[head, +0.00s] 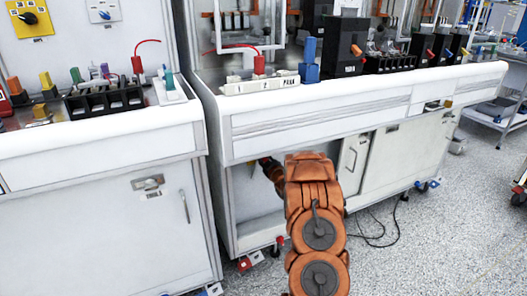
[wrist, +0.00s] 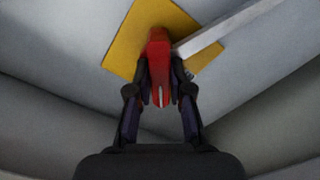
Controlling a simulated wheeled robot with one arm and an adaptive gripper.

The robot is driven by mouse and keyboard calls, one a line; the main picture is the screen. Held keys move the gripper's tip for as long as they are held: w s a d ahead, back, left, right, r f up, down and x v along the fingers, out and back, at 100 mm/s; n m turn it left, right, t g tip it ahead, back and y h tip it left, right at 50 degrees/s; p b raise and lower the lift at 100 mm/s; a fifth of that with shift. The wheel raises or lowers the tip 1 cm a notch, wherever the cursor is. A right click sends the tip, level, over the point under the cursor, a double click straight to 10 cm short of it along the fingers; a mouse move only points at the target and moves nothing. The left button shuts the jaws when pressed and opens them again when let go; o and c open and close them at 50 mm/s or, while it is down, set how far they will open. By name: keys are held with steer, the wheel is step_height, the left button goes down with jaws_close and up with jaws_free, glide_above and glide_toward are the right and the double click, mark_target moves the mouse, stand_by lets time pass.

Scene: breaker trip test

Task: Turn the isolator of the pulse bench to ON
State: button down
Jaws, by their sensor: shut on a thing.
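The isolator shows in the wrist view as a red handle (wrist: 158,47) on a yellow square plate (wrist: 124,48). My gripper (wrist: 160,80) has its two dark fingers closed on either side of the handle. The handle runs up and down in that picture, while the plate looks tilted against it. No ON or OFF marking is readable. In the head view my orange arm reaches into the open lower bay of the right-hand bench (head: 240,140).
A pale bar (wrist: 235,25) crosses the plate's right side close to the handle. A grey bench (head: 95,215) stands at the left with a narrow gap between.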

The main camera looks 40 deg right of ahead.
steer(key=shift+m+p, duration=3.2)
steer(key=shift+m, duration=0.5)
steer(key=c, duration=1.1)
jaws_free()
steer(key=shift+o, duration=0.2)
steer(key=v, duration=1.2)
